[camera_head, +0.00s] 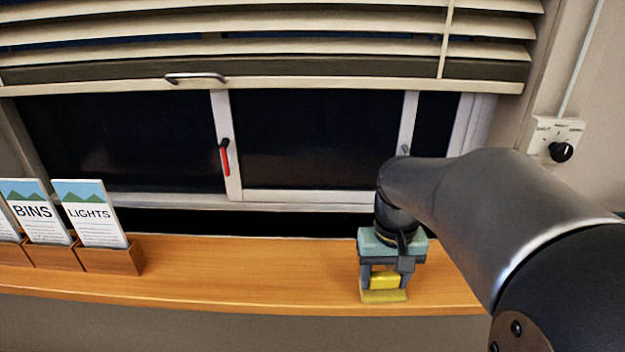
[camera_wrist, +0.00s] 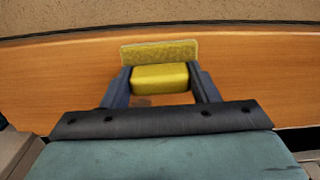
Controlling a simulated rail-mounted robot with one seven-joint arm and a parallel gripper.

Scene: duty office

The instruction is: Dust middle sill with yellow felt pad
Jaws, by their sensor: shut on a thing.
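The yellow felt pad (camera_head: 384,296) has a flat felt base and a yellow block grip on top. My gripper (camera_head: 384,281) is shut on the block grip, near the right end of the wooden sill (camera_head: 240,275). In the wrist view the pad (camera_wrist: 160,51) shows beyond the grip, with the gripper fingers (camera_wrist: 160,80) on both sides of it. The pad is at the sill's front part; whether it touches the wood I cannot tell for sure. My arm hides the sill's far right end.
Card holders (camera_head: 110,258) with BINS and LIGHTS cards (camera_head: 97,214) stand at the sill's left. The sill between them and my gripper is clear. Behind is a window with a red handle (camera_head: 224,157), under a raised blind (camera_head: 300,70). A dial switch (camera_head: 558,142) is on the right wall.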

